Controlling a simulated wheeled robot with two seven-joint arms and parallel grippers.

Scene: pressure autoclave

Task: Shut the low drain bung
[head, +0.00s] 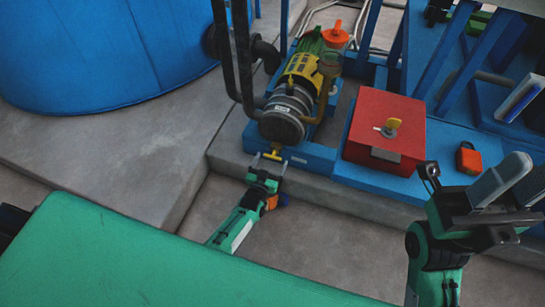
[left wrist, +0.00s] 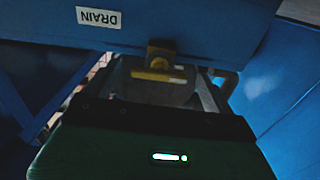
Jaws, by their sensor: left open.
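The drain bung (head: 272,153) is a small yellow piece low on the front of the pump's blue base. In the left wrist view, the bung (left wrist: 158,72) shows as a brass-yellow block with a flat crosswise bar, near an upside-down DRAIN label (left wrist: 98,18). My left gripper (head: 268,159) is open, with its fingers pointing at the bung. In the left wrist view its fingers (left wrist: 165,90) stand either side of the bar; contact cannot be told. My right gripper (head: 508,185) is at the right, its grey fingers apart and empty, far from the bung.
A pump (head: 287,108) stands above the bung. A red box (head: 385,130) with a yellow key-like knob and an orange padlock (head: 468,158) are to the right. A blue tank (head: 100,50) is at upper left. The concrete floor (head: 130,150) left of the pump is clear.

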